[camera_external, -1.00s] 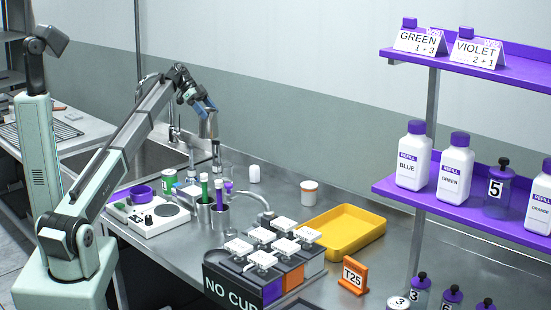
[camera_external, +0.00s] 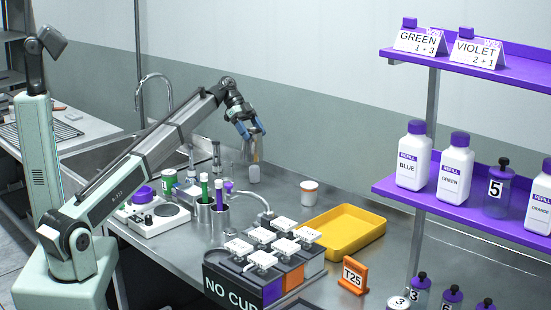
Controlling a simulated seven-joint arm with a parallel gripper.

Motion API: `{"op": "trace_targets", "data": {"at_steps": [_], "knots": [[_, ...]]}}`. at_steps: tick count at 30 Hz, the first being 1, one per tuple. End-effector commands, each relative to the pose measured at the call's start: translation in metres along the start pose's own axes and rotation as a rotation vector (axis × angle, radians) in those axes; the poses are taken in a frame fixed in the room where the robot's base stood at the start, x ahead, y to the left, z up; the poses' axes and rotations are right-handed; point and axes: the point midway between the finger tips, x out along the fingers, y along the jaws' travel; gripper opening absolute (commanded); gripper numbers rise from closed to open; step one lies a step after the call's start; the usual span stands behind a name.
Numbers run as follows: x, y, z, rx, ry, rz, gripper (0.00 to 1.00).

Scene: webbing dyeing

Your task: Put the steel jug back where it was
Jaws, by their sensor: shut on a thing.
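Bare counter (camera_external: 280,180) lies right of the white container.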

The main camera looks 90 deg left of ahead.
Motion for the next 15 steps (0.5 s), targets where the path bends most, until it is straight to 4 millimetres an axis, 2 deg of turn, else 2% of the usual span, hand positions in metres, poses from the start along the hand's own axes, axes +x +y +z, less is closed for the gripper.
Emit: {"op": "trace_targets", "data": {"at_steps": [1,6,12,15], "knots": [[0.017,0.01,-0.009,0.013,-0.001,0.011,0.14],[0.051,0.028,-0.027,0.036,-0.002,0.021,0.14],[0.078,0.049,-0.035,0.036,0.001,-0.002,0.14],[0.082,0.056,-0.031,0.019,0.005,-0.038,0.14]]}}
